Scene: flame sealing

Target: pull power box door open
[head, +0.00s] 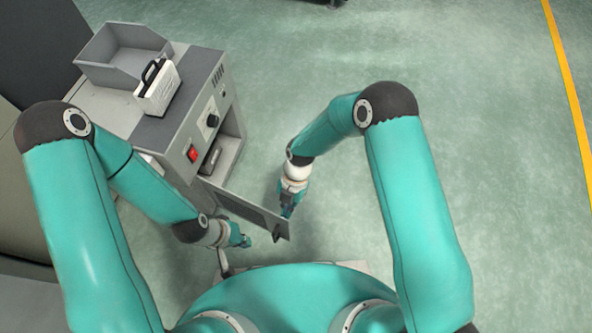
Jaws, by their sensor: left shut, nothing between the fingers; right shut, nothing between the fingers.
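The power box (192,107) is a grey cabinet at the left, with a red switch and a dark knob on its front panel. Its door (250,212) stands swung out from the lower front, toward my body, and the compartment behind it shows open. My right gripper (287,210) is shut and empty at the door's outer end; I cannot tell whether it touches the door. My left gripper (246,241) is shut and empty on the near side of the door, close to its lower edge.
A grey open tray (108,62) and a white box with a black handle (158,88) sit on top of the power box. A dark object (211,160) lies inside the compartment. The green floor (300,80) to the right is clear, with a yellow line (570,90) at the far right.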

